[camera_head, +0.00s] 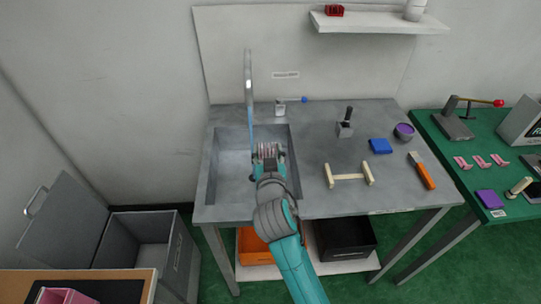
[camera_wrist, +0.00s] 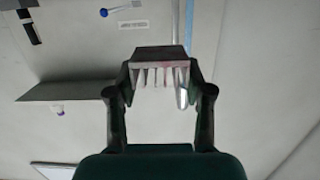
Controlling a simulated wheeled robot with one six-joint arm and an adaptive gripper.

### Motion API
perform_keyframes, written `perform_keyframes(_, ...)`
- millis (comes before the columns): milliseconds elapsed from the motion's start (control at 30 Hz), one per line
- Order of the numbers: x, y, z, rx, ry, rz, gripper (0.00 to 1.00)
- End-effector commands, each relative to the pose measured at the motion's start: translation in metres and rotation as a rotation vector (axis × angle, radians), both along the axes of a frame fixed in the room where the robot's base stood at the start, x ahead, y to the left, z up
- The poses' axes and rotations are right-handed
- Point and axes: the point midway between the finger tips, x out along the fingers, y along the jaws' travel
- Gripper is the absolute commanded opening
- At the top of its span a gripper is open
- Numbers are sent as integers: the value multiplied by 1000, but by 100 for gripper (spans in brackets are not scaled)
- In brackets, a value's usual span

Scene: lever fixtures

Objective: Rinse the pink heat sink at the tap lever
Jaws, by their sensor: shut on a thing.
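My gripper (camera_head: 268,160) is over the sink basin (camera_head: 228,185) and shut on the finned pink heat sink (camera_head: 267,150). In the wrist view the heat sink (camera_wrist: 161,73) sits between both fingers, fins facing the camera. The tall tap (camera_head: 248,70) stands at the back of the sink. A thin bluish streak, like running water, drops below it just left of the heat sink. I cannot tell whether it touches the heat sink. The tap lever (camera_head: 281,107), with a blue knob (camera_head: 304,99), is on the counter behind the basin.
The counter right of the sink holds a grey block with a black handle (camera_head: 345,124), a blue block (camera_head: 380,146), a purple bowl (camera_head: 404,131), a wooden stand (camera_head: 348,175) and an orange-handled tool (camera_head: 423,172). A green table (camera_head: 450,150) adjoins at right. An open grey bin (camera_head: 150,235) stands left.

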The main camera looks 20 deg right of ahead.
Motion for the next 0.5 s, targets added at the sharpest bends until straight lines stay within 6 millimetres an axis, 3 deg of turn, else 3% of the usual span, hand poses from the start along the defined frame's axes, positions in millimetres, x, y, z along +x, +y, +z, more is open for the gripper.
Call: perform_keyframes(500,44,-3,-8,0,0,-1,16)
